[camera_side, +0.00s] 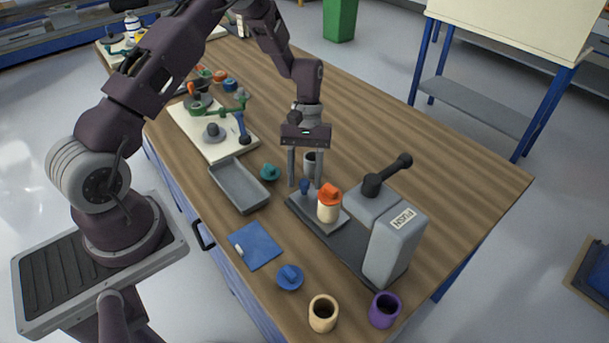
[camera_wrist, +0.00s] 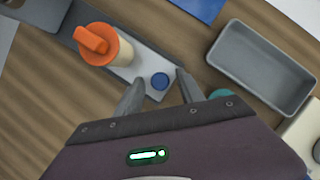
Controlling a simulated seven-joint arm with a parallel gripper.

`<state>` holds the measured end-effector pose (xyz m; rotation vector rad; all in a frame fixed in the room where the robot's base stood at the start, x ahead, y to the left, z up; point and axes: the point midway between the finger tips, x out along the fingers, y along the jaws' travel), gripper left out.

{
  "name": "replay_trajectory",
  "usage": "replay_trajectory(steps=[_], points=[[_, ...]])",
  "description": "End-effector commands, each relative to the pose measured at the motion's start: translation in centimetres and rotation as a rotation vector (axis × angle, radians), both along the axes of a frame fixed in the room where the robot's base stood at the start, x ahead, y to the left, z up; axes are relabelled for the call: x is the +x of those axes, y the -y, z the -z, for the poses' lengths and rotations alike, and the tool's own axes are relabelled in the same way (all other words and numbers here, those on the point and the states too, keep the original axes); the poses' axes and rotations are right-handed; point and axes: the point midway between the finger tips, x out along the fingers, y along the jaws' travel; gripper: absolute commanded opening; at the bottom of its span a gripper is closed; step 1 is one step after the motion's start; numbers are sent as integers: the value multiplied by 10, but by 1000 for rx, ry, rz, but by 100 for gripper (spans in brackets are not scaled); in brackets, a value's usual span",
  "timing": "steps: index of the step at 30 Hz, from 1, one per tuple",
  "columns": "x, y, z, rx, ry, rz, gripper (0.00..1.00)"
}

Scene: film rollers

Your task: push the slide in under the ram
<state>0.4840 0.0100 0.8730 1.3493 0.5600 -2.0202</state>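The slide (camera_side: 336,222) is a light grey plate on the dark base of the press, outside the ram; it also shows in the wrist view (camera_wrist: 138,72). A cream roller (camera_side: 327,211) with an orange cap (camera_side: 330,193) stands upright on it. A small blue knob (camera_side: 304,186) is at the slide's outer end. My gripper (camera_side: 304,185) points down at the knob end. Its fingers are apart, one on each side of the blue knob (camera_wrist: 159,81) in the wrist view. Contact with the knob is not visible.
A black lever (camera_side: 388,175) rises behind the ram housing. Cream (camera_side: 323,315) and purple (camera_side: 384,311) cups stand in front. The back right tabletop is clear.

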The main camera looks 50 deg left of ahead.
Motion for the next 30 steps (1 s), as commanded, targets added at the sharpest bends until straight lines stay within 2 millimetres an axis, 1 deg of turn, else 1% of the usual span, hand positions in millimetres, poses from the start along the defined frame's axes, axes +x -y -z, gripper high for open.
replay_trajectory(steps=[1,5,6,30], points=[[0,0,0,0,0,0,34],[0,0,0,0,0,0,8],[0,0,0,0,0,0,1],[0,0,-1,0,1,1,0]])
